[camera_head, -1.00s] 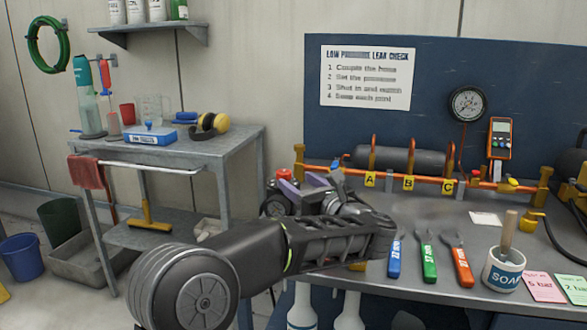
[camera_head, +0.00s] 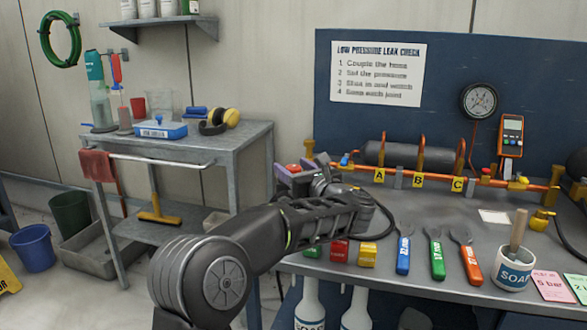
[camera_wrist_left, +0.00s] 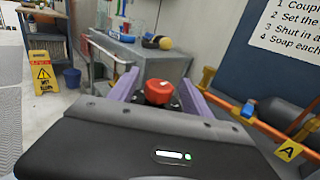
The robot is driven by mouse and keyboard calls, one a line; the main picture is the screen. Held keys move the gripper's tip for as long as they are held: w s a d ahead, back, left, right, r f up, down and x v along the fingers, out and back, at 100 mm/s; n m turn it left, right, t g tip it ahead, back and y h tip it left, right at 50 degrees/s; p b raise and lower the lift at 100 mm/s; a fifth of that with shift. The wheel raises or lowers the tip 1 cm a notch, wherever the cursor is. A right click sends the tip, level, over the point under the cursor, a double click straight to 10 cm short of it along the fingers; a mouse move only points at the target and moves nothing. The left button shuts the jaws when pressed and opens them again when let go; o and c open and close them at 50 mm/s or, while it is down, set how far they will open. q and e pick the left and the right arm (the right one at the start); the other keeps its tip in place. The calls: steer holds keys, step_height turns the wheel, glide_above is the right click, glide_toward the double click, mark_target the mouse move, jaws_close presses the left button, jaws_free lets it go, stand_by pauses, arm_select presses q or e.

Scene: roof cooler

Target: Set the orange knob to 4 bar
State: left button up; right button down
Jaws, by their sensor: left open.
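The knob (camera_head: 293,168), red to orange, shows at the left end of the workbench (camera_head: 440,290) in the head view. The wrist view shows its round top (camera_wrist_left: 158,91) between the two purple fingers. My left gripper (camera_head: 303,175) is open around or just short of the knob; I cannot tell whether the fingers touch it. A round pressure gauge (camera_head: 479,101) hangs on the blue panel; its needle is too small to read. The knob's base and any scale are hidden. My right gripper is not in view.
An orange manifold with a dark cylinder (camera_head: 420,158) and yellow tags A, B, C runs along the bench back. A grey cart (camera_head: 245,140) stands left.

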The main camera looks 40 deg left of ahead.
arm_select(q)
jaws_close()
stand_by(0.7)
